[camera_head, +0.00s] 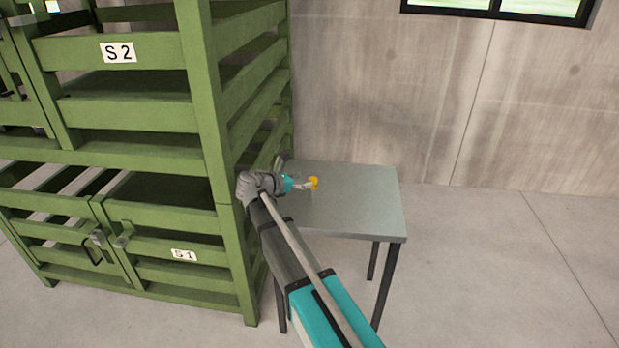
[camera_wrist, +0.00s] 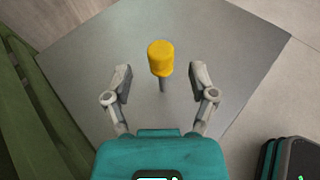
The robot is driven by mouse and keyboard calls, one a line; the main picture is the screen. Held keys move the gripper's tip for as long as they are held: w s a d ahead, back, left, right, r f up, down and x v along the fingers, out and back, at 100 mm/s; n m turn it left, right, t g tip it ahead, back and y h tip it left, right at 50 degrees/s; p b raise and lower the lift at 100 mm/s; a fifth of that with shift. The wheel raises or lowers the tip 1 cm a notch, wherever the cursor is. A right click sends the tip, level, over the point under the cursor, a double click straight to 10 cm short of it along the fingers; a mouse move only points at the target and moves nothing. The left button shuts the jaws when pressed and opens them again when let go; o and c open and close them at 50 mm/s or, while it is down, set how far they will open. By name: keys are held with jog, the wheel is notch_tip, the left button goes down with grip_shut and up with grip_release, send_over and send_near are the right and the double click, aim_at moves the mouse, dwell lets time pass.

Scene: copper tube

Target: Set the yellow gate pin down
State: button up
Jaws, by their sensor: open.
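My gripper (camera_wrist: 160,82) is open, with a gap between each finger and the pin. The pin's lower end is too small to make out there.
A green slatted crate stack (camera_head: 215,120) stands close on the left, labelled S2 above and S1 below. Its slats also show at the left of the wrist view (camera_wrist: 30,110). A concrete wall (camera_head: 400,110) is behind. The right part of the tabletop is clear.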

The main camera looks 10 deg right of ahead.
jog(key=p+v, duration=0.1)
jog(key=v, duration=0.6)
jog(key=shift+a+p, duration=0.15)
jog(key=shift+p, duration=0.25)
jog(key=shift+s, duration=0.15)
jog(key=s+d+f+m+g+y, duration=0.4)
jog(key=s+d+f+m+y, duration=0.1)
jog(key=s+d+f+m, duration=0.4)
jog(key=s+d+f+m+g+y, duration=0.1)
jog(key=s+f+m+y, duration=0.3)
jog(key=s+m+y, duration=0.4)
jog(key=s+m+g, duration=0.1)
jog(key=s+m, duration=0.5)
jog(key=s, duration=0.1)
jog(key=shift+d+g, duration=0.25)
jog(key=shift+g, duration=0.05)
jog(key=shift+a, duration=0.1)
